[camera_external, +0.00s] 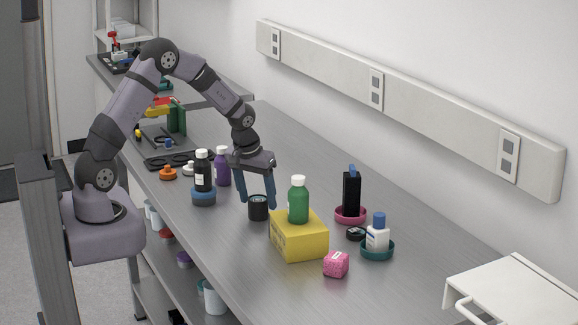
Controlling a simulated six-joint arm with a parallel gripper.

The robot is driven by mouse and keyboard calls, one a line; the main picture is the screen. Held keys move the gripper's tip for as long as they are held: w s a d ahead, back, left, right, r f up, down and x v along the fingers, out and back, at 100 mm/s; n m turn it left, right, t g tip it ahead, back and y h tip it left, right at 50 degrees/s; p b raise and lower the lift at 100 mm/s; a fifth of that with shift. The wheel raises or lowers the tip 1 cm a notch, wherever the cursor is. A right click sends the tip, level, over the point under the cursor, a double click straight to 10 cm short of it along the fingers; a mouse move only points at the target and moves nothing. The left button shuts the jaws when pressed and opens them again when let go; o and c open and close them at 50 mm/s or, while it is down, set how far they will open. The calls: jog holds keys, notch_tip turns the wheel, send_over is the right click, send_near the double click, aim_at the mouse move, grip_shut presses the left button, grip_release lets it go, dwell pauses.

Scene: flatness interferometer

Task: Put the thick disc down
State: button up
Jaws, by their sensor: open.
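A short black cylinder (258,210) with a round, dark top stands upright on the grey bench (215,262). It is the best match for the thick disc. My gripper (257,203) points down over it, with one blue finger on each side. The fingers are open and their tips are near the cylinder's upper part. I cannot tell whether either finger touches it. The cylinder's front side shows, and it appears to rest on the bench.
A yellow box (299,241) with a green bottle (298,203) on top stands close right of the cylinder. To its left are a dark bottle (203,172) in a blue ring (204,197) and a purple bottle (222,168). A pink block (336,264) lies in front. The bench's front-left is clear.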

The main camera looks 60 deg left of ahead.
jog(key=b+v, duration=0.2)
jog(key=v, duration=0.8)
jog(key=shift+r, duration=0.3)
jog(key=shift+s, duration=0.15)
jog(key=s+d+f+m+g, duration=0.1)
jog(key=s+d+f+m, duration=0.1)
jog(key=s+d, duration=0.2)
jog(key=s+d+f+m+h, duration=0.1)
jog(key=s+d+f+m, duration=0.1)
jog(key=s, duration=0.8)
jog(key=s+d+f+m+g, duration=0.1)
jog(key=s+d+f+m, duration=0.1)
jog(key=s+d, duration=0.4)
jog(key=shift+s+d+f+m+g+h, duration=0.3)
jog(key=shift+s+f+m+h, duration=0.1)
jog(key=shift+s+f, duration=0.6)
jog(key=shift+r, duration=0.15)
